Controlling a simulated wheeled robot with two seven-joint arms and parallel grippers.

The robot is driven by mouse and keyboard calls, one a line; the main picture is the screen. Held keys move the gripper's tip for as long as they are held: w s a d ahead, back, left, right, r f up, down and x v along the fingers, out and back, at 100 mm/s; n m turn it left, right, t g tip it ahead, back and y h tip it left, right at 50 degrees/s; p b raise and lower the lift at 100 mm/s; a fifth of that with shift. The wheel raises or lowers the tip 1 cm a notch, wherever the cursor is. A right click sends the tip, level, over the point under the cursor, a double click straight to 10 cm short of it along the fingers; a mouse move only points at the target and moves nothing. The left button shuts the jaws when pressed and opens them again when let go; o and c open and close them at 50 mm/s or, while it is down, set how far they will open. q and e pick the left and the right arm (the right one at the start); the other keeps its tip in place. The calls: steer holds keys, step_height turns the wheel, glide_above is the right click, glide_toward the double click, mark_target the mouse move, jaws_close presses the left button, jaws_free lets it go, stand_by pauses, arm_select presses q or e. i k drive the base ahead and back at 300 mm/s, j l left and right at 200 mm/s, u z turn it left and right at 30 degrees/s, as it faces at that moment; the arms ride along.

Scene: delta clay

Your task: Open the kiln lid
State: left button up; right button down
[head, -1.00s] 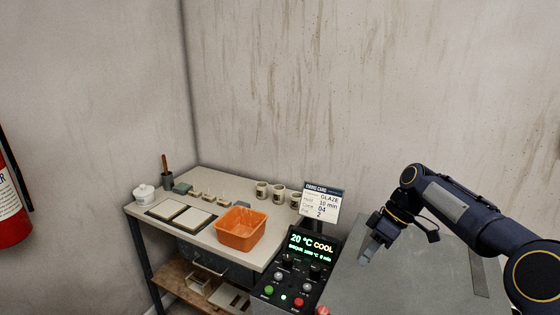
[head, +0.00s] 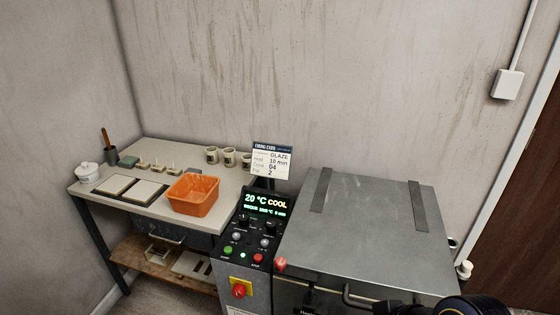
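The kiln lid (head: 368,227) is a flat grey metal slab with two dark straps, and it lies closed on the kiln body (head: 320,297) at the right of the head view. A dark bar handle (head: 352,300) sticks out from the front of the lid. Part of my dark arm shows at the bottom right, in front of the kiln's front edge, close to the right part of the handle. The fingers of my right gripper cannot be made out there. My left gripper is not in view.
A control panel (head: 257,222) reading 20 °C COOL stands left of the kiln, with a red knob (head: 240,290) below. A worktable (head: 225,203) further left holds an orange bin (head: 193,194) and mugs (head: 228,157). A wall is behind.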

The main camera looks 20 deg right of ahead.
mark_target(371, 237)
steer(key=z, duration=1.55)
steer(key=k+j+z, duration=0.1)
steer(key=k+j, duration=0.05)
